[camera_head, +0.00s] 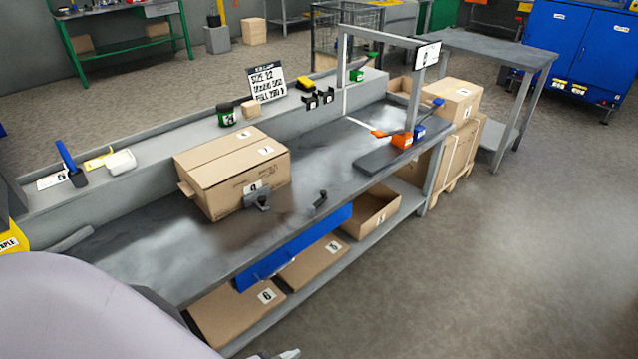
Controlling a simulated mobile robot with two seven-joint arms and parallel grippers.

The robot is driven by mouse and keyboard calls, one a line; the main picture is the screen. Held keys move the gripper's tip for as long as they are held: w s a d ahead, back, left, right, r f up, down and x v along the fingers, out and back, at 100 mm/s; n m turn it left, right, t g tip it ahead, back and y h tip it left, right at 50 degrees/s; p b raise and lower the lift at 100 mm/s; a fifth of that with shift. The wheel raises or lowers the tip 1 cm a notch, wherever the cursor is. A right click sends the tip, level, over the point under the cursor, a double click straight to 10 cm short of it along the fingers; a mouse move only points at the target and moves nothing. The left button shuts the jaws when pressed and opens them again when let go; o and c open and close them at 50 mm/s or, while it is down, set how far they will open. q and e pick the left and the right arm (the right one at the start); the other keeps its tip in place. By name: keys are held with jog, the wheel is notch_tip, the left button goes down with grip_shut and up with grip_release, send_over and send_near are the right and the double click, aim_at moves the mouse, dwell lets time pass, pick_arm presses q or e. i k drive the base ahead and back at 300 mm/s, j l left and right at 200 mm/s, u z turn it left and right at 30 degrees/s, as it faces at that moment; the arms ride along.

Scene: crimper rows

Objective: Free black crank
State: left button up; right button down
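A dark grey bracket-like part (258,198) sits against the box's front right side. A large pale link of mine fills the lower left. A small grey-white tip, likely my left gripper (276,354), shows at the bottom edge, well below and away from the crank-like piece. Most of it is cut off, so its opening is hidden. My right gripper is out of view.
A blue drawer front (295,247) projects under the bench's front edge. Open and flat cartons lie on the lower shelf (312,305). A dark board (385,158), orange and blue tools and a metal post stand to the right.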

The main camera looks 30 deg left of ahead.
aim_at(310, 209)
jog(key=i+u, duration=0.2)
jog(key=u, duration=0.15)
jog(key=i+u, duration=0.35)
jog(key=i+l+u, duration=0.1)
jog(key=u, duration=0.25)
jog(key=i+l+u, duration=0.15)
jog(key=u, duration=0.25)
jog(key=i+l+u, duration=0.25)
jog(key=u, duration=0.15)
jog(key=i, duration=0.1)
